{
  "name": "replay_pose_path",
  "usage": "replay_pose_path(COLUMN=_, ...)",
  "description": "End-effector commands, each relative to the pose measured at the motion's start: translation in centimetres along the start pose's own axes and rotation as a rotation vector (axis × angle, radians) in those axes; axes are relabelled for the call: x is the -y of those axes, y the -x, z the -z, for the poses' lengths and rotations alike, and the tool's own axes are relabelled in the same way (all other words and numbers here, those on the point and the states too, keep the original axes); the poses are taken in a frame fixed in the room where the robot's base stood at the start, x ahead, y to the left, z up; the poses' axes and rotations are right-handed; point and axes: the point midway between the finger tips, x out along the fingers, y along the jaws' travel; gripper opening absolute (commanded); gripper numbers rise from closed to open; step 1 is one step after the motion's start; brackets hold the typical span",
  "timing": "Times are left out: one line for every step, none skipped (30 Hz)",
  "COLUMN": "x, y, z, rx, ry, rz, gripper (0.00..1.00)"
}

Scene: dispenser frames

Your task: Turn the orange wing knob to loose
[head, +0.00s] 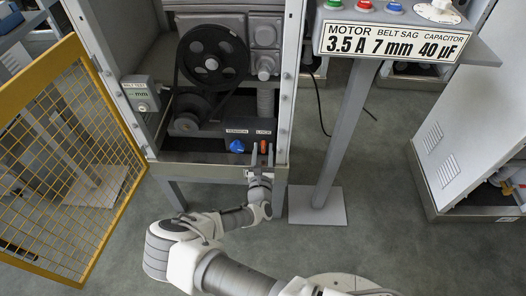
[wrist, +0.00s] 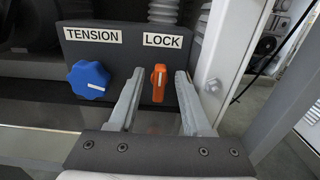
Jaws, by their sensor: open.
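The orange wing knob (wrist: 158,83) sits on a dark panel (wrist: 215,45) under a white label reading LOCK (wrist: 163,41). Its wing stands close to upright in the wrist view. My gripper (wrist: 158,88) is open, with one finger on each side of the knob. Gaps show between the knob and both fingers. In the head view the knob (head: 263,147) is small, and my gripper (head: 262,160) reaches up to it from below. No loose mark can be read on the panel.
A blue knob (wrist: 89,80) under a TENSION label (wrist: 93,36) is left of my gripper. A grey frame post (wrist: 228,65) stands close on the right. A yellow mesh door (head: 60,150) hangs open at left. A signed post (head: 345,130) stands at right.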

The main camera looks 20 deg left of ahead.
Motion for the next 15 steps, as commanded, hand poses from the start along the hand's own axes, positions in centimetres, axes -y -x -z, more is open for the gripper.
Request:
replay_pose_path(x=0.00, y=-0.01, z=-0.01, rx=0.000, ry=0.000, rz=0.000, gripper=0.49)
replay_pose_path(x=0.00, y=0.00, z=-0.02, rx=0.000, ry=0.000, rz=0.000, gripper=0.49)
replay_pose_path(x=0.01, y=0.01, z=-0.01, rx=0.000, ry=0.000, rz=0.000, gripper=0.49)
replay_pose_path(x=0.01, y=0.01, z=-0.01, rx=0.000, ry=0.000, rz=0.000, gripper=0.49)
replay_pose_path(x=0.01, y=0.02, z=-0.01, rx=0.000, ry=0.000, rz=0.000, gripper=0.47)
replay_pose_path(x=0.01, y=0.03, z=-0.01, rx=0.000, ry=0.000, rz=0.000, gripper=0.40)
replay_pose_path(x=0.01, y=0.03, z=-0.01, rx=0.000, ry=0.000, rz=0.000, gripper=0.34)
replay_pose_path(x=0.01, y=0.03, z=-0.01, rx=0.000, ry=0.000, rz=0.000, gripper=0.29)
replay_pose_path(x=0.01, y=0.04, z=-0.01, rx=0.000, ry=0.000, rz=0.000, gripper=0.22)
replay_pose_path(x=0.01, y=0.04, z=0.00, rx=0.000, ry=0.000, rz=0.000, gripper=0.16)
replay_pose_path(x=0.01, y=0.04, z=0.00, rx=0.000, ry=0.000, rz=0.000, gripper=0.11)
replay_pose_path(x=0.01, y=0.05, z=0.00, rx=0.000, ry=0.000, rz=0.000, gripper=0.04)
replay_pose_path(x=0.01, y=0.05, z=0.00, rx=0.000, ry=0.000, rz=0.000, gripper=0.00)
replay_pose_path(x=0.01, y=0.05, z=0.00, rx=0.000, ry=0.000, rz=0.000, gripper=0.00)
replay_pose_path(x=0.01, y=0.05, z=0.00, rx=0.000, ry=0.000, rz=0.000, gripper=0.00)
